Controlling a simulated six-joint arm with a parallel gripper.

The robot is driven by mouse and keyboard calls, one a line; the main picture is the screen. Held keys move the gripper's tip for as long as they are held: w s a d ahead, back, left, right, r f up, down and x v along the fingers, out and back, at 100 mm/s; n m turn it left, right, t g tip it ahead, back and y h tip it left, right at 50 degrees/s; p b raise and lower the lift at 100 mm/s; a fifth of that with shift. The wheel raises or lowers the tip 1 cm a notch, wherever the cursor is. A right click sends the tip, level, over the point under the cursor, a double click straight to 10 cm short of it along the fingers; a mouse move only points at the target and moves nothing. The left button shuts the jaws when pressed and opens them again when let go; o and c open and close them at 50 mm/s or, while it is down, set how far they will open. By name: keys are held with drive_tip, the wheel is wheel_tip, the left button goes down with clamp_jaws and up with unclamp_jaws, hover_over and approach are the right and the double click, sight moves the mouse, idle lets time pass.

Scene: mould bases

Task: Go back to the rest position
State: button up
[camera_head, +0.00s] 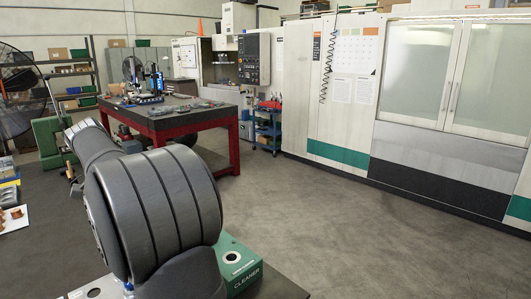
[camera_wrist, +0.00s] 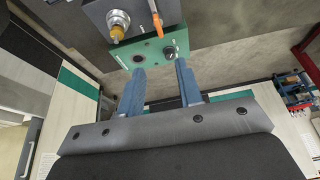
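My gripper (camera_wrist: 161,70) shows in the wrist view with two blue-grey fingers standing apart. I see nothing held between them. Beyond the fingertips is a green box (camera_wrist: 157,50) with dark round holes; I cannot tell whether the fingers touch it. In the head view, a green box marked CLEANER (camera_head: 240,268) stands at the lower middle, partly hidden by my arm. My dark, ribbed arm fills the lower left of the head view, and the gripper cannot be seen there.
A grey block (camera_wrist: 135,18) with a metal knob and an orange part lies past the green box. A red-framed workbench (camera_head: 175,118) stands behind my arm. A blue cart (camera_head: 268,128) and a white machine (camera_head: 420,110) are farther back. The floor (camera_head: 340,220) at right is clear.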

drive_tip(key=x, duration=1.8)
drive_tip(key=shift+s+d, duration=0.1)
drive_tip(key=shift+s+r+n, duration=0.15)
drive_tip(key=shift+r+n, duration=0.1)
drive_tip(key=shift+n, duration=0.65)
drive_tip(key=n+y, duration=0.1)
drive_tip(key=n, duration=0.2)
drive_tip(key=n+t+y, duration=0.1)
drive_tip(key=n, duration=0.1)
drive_tip(key=shift+d+n+y, duration=0.1)
drive_tip(key=shift+n+y, duration=0.2)
drive_tip(key=shift+n, duration=0.1)
